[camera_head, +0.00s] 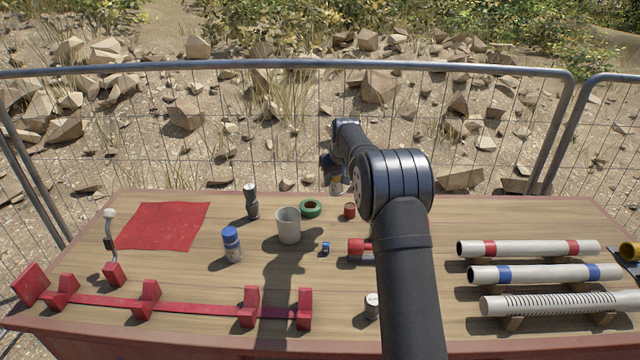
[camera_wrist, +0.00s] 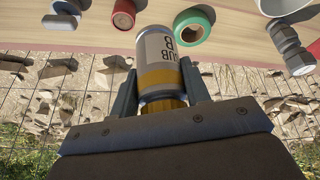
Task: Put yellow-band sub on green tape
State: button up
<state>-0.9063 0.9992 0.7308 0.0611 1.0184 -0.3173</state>
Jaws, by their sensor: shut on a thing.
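The yellow-band sub is a grey cylinder with dark "SUB" lettering and a yellow band near its end; in the wrist view (camera_wrist: 158,60) it sits between the two fingers of my gripper (camera_wrist: 160,88). My gripper is shut on it. In the head view my gripper (camera_head: 336,172) is beyond the table's back edge, held above it, and the sub (camera_head: 336,186) shows small and partly hidden beneath it. The green tape (camera_head: 311,208) is a roll lying flat on the table near the back, left of the gripper; in the wrist view it (camera_wrist: 192,25) appears beside the sub, apart from it.
A red can (camera_head: 349,211) stands right of the tape. Banded pipes (camera_head: 528,248) lie at right. A red rack (camera_head: 200,306) runs along the front left. A fence (camera_head: 280,66) stands behind.

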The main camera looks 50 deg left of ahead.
jog(key=shift+w+d+r, duration=0.4)
jog(key=shift+d+r, duration=0.2)
jog(key=shift+d, duration=0.2)
jog(key=shift+y, duration=0.4)
jog(key=shift+s+a+f, duration=0.8)
jog(key=shift+a+f, duration=0.8)
jog(key=shift+f, duration=0.15)
jog(key=shift+s+a+f, duration=0.8)
jog(key=shift+a+f, duration=0.85)
jog(key=shift+f, duration=0.1)
jog(key=shift+s+a+f, duration=0.8)
jog(key=shift+a+f, duration=0.8)
jog(key=shift+f, duration=0.15)
jog(key=o, duration=1.4)
jog(key=shift+f, duration=0.2)
jog(key=shift+r, duration=0.1)
